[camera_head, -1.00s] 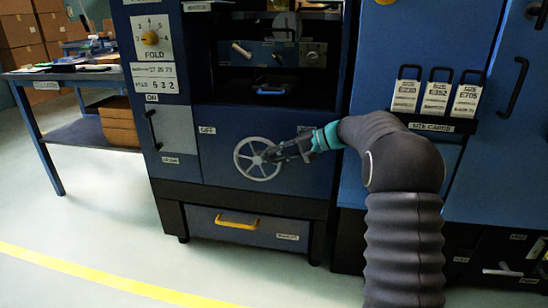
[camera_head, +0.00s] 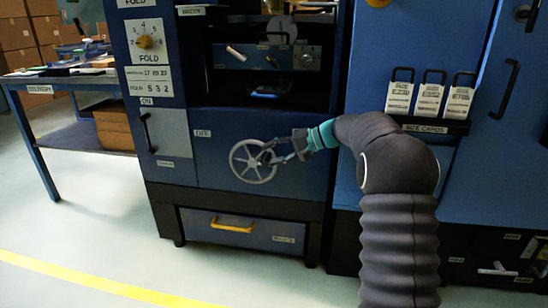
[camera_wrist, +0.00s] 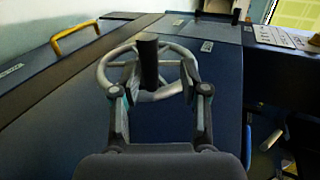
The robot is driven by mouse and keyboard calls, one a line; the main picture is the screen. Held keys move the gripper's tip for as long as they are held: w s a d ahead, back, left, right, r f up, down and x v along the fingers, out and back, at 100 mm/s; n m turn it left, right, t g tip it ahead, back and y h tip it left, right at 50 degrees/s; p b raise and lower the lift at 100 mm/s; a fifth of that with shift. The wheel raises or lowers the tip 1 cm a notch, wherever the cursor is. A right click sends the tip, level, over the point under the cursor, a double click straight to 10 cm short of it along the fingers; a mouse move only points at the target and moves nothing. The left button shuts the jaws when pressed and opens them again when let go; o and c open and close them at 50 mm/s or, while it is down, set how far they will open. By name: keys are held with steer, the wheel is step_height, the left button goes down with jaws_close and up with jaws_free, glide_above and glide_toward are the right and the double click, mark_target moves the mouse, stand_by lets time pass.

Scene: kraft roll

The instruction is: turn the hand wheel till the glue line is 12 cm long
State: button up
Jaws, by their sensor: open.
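The pale spoked hand wheel (camera_head: 236,163) is on the blue front panel of the machine, right of the OFF label. In the wrist view its rim (camera_wrist: 104,72) and dark upright handle (camera_wrist: 149,62) show. My gripper (camera_head: 272,154) is at the right part of the wheel. In the wrist view my gripper (camera_wrist: 158,80) is open, with one finger on each side of the handle and visible gaps between. I cannot make out a glue line in either view.
Above the wheel is a dark recess (camera_head: 230,88) with a small panel of knobs. A drawer with a yellow handle (camera_head: 232,225) is below.

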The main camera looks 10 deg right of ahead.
step_height(320, 180, up, 9)
stand_by(0.3)
steer(key=shift+s+f, duration=0.1)
